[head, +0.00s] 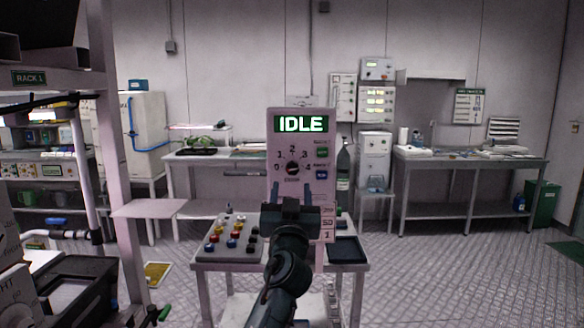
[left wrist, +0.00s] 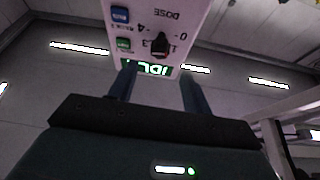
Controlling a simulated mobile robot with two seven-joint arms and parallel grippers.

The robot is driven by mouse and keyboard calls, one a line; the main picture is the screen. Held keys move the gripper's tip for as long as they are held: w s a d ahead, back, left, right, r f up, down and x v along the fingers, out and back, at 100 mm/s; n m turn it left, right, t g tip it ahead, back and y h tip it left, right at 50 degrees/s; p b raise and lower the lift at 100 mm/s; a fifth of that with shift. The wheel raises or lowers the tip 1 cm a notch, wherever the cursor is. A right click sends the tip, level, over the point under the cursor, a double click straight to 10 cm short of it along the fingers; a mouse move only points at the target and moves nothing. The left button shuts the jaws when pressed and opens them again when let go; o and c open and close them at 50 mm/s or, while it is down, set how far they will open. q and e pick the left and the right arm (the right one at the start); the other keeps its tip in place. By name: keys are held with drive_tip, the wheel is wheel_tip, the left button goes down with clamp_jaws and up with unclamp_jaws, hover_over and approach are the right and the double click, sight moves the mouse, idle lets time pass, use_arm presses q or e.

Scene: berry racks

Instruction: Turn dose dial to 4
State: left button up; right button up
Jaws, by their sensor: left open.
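The dose dial (head: 292,168) is a small dark knob on a pale upright panel (head: 275,205), ringed by the numbers 0 to 4. I cannot tell surely which number it points at. A green display (head: 301,124) above it reads IDLE. My left gripper (head: 293,188) is open and empty, just below the dial in the head view and in front of the panel. In the left wrist view the dial (left wrist: 160,43) shows upside down, beyond and between the two spread fingers (left wrist: 160,80), apart from them. My right gripper is not in view.
Green and blue buttons (head: 322,153) sit right of the dial. Below stands a cart with a box of coloured knobs (head: 231,236) and a dark tray (head: 347,250). A rack (head: 125,150) stands at left. Benches line the back wall. Floor at right is clear.

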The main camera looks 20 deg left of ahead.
sight(292, 169)
use_arm(q)
drive_tip(key=x, duration=0.8)
drive_tip(key=shift+w+a+p, duration=0.1)
drive_tip(key=shift+w+p, duration=0.2)
drive_tip(key=shift+w, duration=0.1)
drive_tip(key=c, duration=1)
drive_tip(key=shift+o, duration=0.2)
drive_tip(key=shift+r+m, duration=0.1)
drive_tip(key=shift+m, duration=0.2)
